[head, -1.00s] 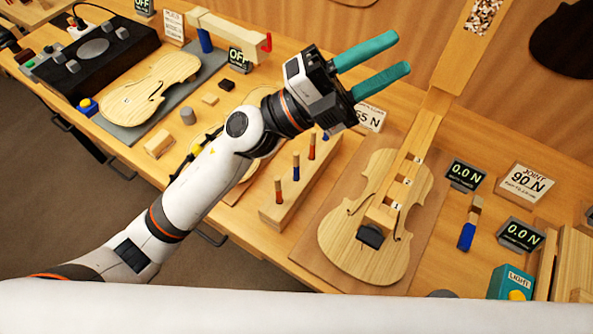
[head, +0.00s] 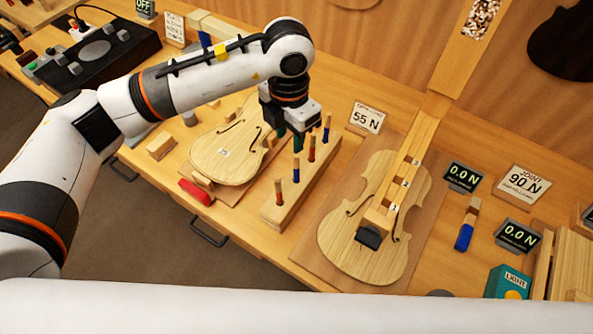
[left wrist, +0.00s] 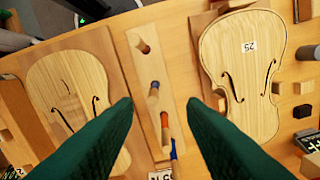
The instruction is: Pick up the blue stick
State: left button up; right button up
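A wooden rack (head: 300,196) holds a row of several upright sticks with red or blue lower parts. Two have blue: one in the middle (head: 296,172) and one at the back end (head: 327,128); which is the task's blue stick I cannot tell. In the left wrist view the back blue stick (left wrist: 173,150) stands beyond the red one (left wrist: 164,122). My left gripper (head: 289,137) points down over the left side of the rack's back half. Its green fingers are apart and empty in the left wrist view (left wrist: 160,108). My right gripper is not in view.
A violin plate (head: 225,150) lies left of the rack, with a red object (head: 195,193) at its near end. A 55 N sign (head: 367,118) stands behind the rack.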

aim_at(296, 161)
pick_arm(q)
jog(key=f+p, duration=0.1)
jog(key=f, duration=0.1)
jog(key=d+f+p, duration=0.1)
jog(key=f, duration=0.2)
jog(key=f+p, duration=0.2)
jog(key=f, duration=0.1)
jog(key=shift+d, duration=0.15)
jog(key=shift+f, duration=0.6)
grip_shut()
